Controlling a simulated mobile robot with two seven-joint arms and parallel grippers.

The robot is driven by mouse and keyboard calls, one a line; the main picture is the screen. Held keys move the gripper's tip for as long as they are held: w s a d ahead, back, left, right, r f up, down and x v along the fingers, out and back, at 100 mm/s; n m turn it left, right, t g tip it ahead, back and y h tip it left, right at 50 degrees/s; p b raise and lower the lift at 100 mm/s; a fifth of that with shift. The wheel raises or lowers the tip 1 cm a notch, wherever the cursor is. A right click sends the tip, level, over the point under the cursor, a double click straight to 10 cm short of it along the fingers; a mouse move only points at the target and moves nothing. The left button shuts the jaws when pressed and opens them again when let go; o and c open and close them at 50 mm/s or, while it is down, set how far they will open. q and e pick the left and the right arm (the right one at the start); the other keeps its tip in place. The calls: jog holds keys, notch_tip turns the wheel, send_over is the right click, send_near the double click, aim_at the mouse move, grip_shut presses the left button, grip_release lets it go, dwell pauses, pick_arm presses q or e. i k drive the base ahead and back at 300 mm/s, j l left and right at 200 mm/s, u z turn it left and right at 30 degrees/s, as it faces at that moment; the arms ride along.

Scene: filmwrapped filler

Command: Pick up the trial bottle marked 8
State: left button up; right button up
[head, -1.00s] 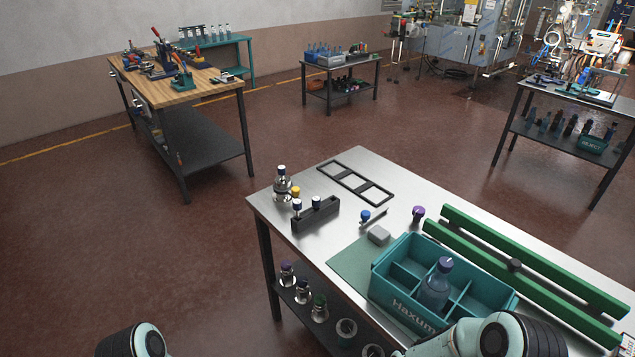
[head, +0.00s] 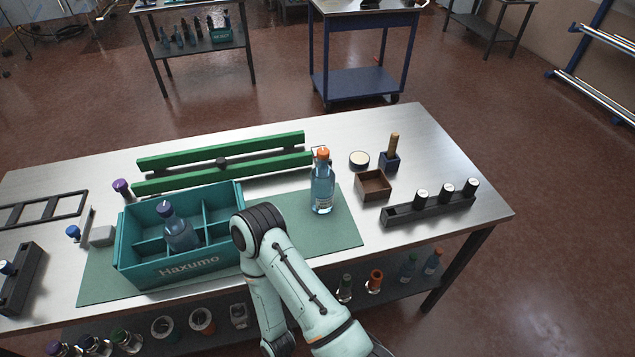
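A clear blue bottle with an orange cap (head: 322,188) stands upright on the right part of the green mat (head: 345,232). It has a pale label, too small to read. Another blue bottle with a dark purple cap (head: 178,232) stands in a compartment of the teal Haxumo crate (head: 140,277). I cannot read an 8 on either bottle. One of my arms reaches up from the bottom, its bent part just right of the crate and partly hiding its right end. Neither gripper shows.
Green rails (head: 225,172) lie behind the crate. A small brown box (head: 373,186), a round white-topped dish (head: 359,159) and a black rack with capped vials (head: 430,208) stand right. Several bottles sit on the lower shelf (head: 395,294). The table's right end (head: 480,216) is mostly clear.

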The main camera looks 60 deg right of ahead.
aim_at(323, 177)
jog(key=z, duration=2.25)
jog(key=u, duration=0.85)
jog(key=k+l+u, duration=0.1)
jog(key=l+u, duration=0.2)
jog(key=u, duration=0.15)
jog(key=k+l+u, duration=0.15)
jog(key=l+u, duration=0.25)
jog(key=j, duration=0.1)
